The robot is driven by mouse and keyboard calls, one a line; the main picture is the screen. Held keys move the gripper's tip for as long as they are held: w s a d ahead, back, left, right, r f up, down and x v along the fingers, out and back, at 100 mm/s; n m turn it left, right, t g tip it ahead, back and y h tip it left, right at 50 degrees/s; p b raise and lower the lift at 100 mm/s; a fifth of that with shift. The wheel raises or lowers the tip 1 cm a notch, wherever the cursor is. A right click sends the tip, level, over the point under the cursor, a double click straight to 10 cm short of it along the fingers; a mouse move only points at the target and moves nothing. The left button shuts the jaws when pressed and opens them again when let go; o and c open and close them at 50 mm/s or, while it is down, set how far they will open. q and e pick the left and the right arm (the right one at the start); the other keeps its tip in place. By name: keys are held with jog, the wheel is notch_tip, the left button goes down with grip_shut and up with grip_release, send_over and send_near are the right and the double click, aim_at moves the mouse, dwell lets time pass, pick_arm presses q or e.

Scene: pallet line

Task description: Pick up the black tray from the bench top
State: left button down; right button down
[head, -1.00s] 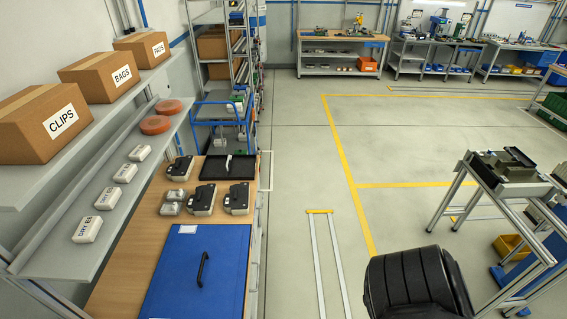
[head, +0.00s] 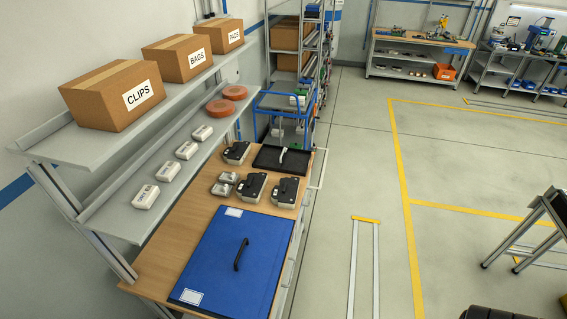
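The black tray (head: 268,158) lies flat at the far end of the wooden bench top (head: 165,250). A small light-coloured item (head: 282,155) shows at the tray; I cannot tell exactly what it is. Neither of my grippers shows in the head view.
Several black-and-grey devices (head: 254,186) lie close in front of the tray and to its left. A blue case (head: 215,262) with a black handle covers the near bench. Shelves with cardboard boxes (head: 112,94) overhang the left side.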

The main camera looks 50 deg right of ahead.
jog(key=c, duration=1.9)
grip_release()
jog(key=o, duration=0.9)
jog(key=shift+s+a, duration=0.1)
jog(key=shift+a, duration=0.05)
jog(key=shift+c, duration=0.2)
